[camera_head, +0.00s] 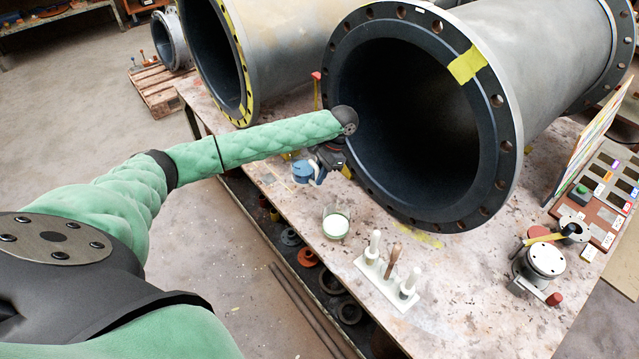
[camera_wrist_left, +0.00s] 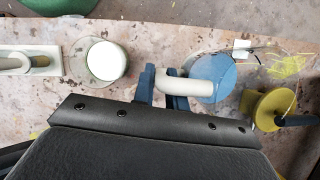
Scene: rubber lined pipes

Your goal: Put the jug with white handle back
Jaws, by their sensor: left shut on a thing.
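The jug with white handle is a small blue jug (camera_head: 302,171) near the table's left edge in the head view. In the left wrist view, the blue jug (camera_wrist_left: 212,76) lies right of centre, and its white handle (camera_wrist_left: 186,86) points left toward my gripper. My left gripper (camera_head: 321,164) reaches over the table in front of the big pipe's mouth. Its blue fingers (camera_wrist_left: 160,90) are shut on the white handle. I cannot tell whether the jug touches the table. My right gripper is not in view.
A glass beaker with white contents (camera_head: 336,222) stands close to the jug. A white rack (camera_head: 390,283) with upright handles is nearer. The large flanged pipe (camera_head: 515,175) borders the gripper. A yellow spool-like thing (camera_wrist_left: 268,108) lies right of the jug. The table's front right is partly clear.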

